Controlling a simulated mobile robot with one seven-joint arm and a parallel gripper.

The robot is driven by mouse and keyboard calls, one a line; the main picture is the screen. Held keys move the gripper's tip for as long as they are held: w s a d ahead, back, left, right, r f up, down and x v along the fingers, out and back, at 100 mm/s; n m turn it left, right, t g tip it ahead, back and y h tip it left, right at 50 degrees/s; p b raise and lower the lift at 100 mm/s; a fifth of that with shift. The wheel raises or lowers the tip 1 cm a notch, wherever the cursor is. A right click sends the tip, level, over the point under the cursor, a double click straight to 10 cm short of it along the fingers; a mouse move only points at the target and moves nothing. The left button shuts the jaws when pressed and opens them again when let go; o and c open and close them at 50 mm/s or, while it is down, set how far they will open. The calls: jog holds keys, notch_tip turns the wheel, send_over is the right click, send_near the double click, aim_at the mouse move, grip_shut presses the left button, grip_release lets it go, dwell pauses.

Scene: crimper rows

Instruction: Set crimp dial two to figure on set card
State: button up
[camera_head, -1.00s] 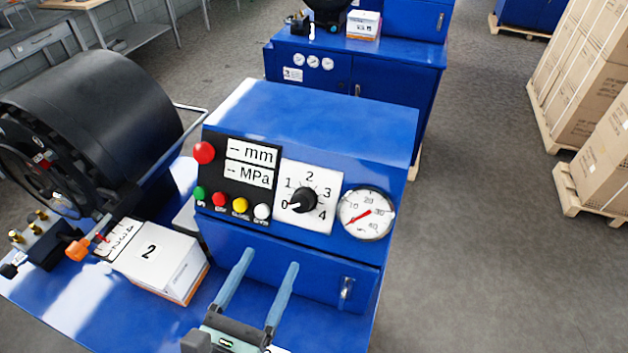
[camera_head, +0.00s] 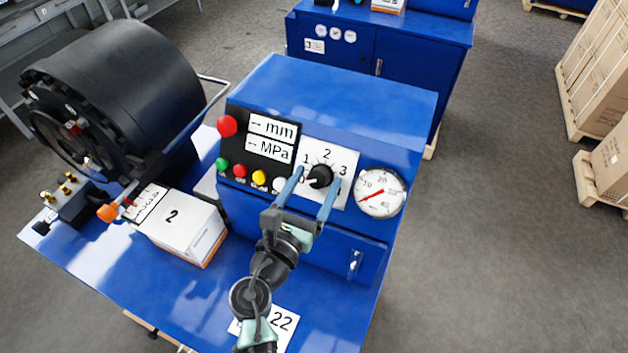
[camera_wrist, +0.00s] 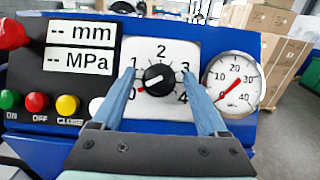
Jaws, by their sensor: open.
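The crimp dial (camera_head: 321,176) is a black knob on a white plate marked 0 to 4, on the blue machine's sloped panel. In the wrist view the dial (camera_wrist: 158,80) has its red mark towards 0. My gripper (camera_head: 316,175) is open, with its blue fingers reaching up to the plate. In the wrist view my gripper (camera_wrist: 158,73) has one finger on each side of the knob, with gaps visible. A white box (camera_head: 189,234) on the bench bears a figure 2. A white card (camera_head: 284,322) at the bench's front shows 22, partly hidden by my arm.
A pressure gauge (camera_head: 381,193) sits right of the dial. Coloured buttons (camera_head: 240,171) and a red knob (camera_head: 227,126) are to its left. A black crimper drum (camera_head: 125,95) stands at left.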

grip_shut()
dwell(0.3)
jog(key=shift+m+h, duration=0.3)
jog(key=shift+m, duration=0.1)
